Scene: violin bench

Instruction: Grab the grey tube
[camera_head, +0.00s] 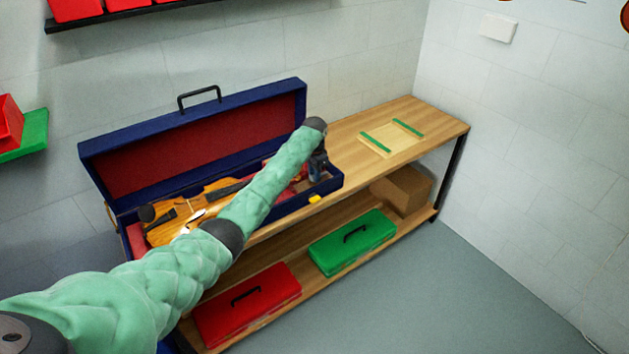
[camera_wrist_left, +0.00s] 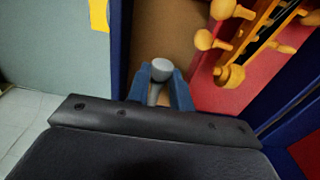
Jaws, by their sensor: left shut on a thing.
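The grey tube (camera_wrist_left: 161,70) shows in the left wrist view as a pale grey rounded end between two blue fingers. My left gripper (camera_wrist_left: 161,84) is shut on it, inside or just over the case's compartment; how far it is lifted I cannot tell. In the head view my left gripper (camera_head: 318,170) is at the right end of the open blue violin case (camera_head: 335,183), partly hidden by my arm. The tube cannot be made out there. My right gripper is not in view.
A violin (camera_head: 180,217) lies in the case; its pegs and scroll (camera_wrist_left: 230,75) are close to the gripper. The case lid (camera_head: 190,140) stands open behind. The bench's right side holds a wooden board with green strips (camera_head: 392,138). Green (camera_head: 352,242) and red (camera_head: 249,304) toolboxes sit below.

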